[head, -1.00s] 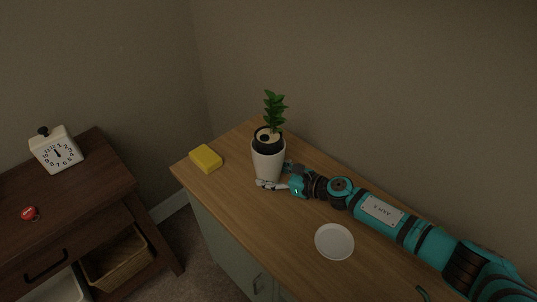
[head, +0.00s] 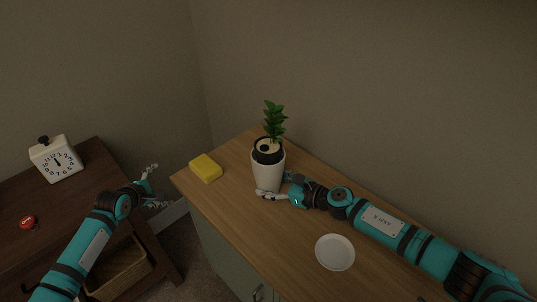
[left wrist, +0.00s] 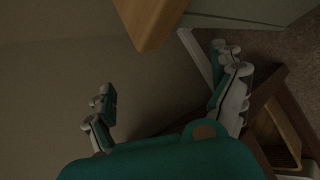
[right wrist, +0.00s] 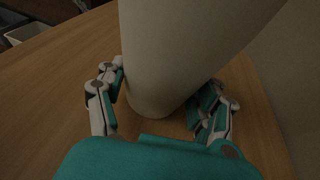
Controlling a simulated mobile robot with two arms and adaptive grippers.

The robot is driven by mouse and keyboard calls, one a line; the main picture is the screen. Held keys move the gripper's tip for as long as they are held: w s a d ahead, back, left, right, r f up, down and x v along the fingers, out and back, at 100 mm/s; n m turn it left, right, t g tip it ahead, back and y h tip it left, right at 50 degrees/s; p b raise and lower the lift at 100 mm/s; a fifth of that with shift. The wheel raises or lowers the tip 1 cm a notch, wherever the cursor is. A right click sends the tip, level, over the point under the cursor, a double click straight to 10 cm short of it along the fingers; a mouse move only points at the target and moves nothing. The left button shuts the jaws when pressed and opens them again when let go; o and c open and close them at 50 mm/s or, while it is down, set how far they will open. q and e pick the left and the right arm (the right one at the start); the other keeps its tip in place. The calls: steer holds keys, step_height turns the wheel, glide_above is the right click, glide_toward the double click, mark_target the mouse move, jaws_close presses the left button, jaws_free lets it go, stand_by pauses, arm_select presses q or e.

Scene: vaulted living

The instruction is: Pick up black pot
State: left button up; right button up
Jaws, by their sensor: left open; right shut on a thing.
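A black pot (head: 257,154) holding a green leafy plant (head: 275,118) sits in the top of a tall white planter (head: 268,176) on the wooden cabinet top. Only the black pot's upper part shows; the rest is hidden inside the planter. My right gripper (head: 273,184) is shut on the lower part of the white planter, with a finger on each side, as the right wrist view shows (right wrist: 165,88). The planter is upright. My left gripper (head: 158,186) is open and empty, left of the cabinet top's end. The black pot is not in the left wrist view.
A yellow block (head: 206,168) lies at the cabinet top's left end (head: 225,203). A white plate (head: 335,252) lies near the front edge. A dark side table (head: 85,200) at left holds a white clock (head: 56,159) and a red round object (head: 28,222). Walls close the back.

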arm_select(q)
step_height(320, 180, up, 7)
steer(key=w+n+t, duration=0.1)
steer(key=w+n, duration=0.1)
steer(key=n, duration=0.1)
steer(key=n+t+h, duration=0.1)
steer(key=n+h, duration=0.2)
steer(key=h, duration=0.8)
glide_toward(261, 151)
steer(key=w+f, duration=0.1)
steer(key=f, duration=0.1)
arm_select(e)
steer(key=shift+d, duration=0.1)
arm_select(q)
steer(key=shift+t, duration=0.3)
steer(key=x, duration=0.4)
steer(key=r+x, duration=0.1)
steer(key=x, duration=0.1)
steer(key=shift+d, duration=0.25)
steer(key=shift+x, duration=2.9)
steer(key=shift+s+d+r, duration=0.1)
steer(key=shift+s+r, duration=0.05)
steer(key=shift+r, duration=0.05)
steer(key=c, duration=1.8)
step_height(261, 151, up, 10)
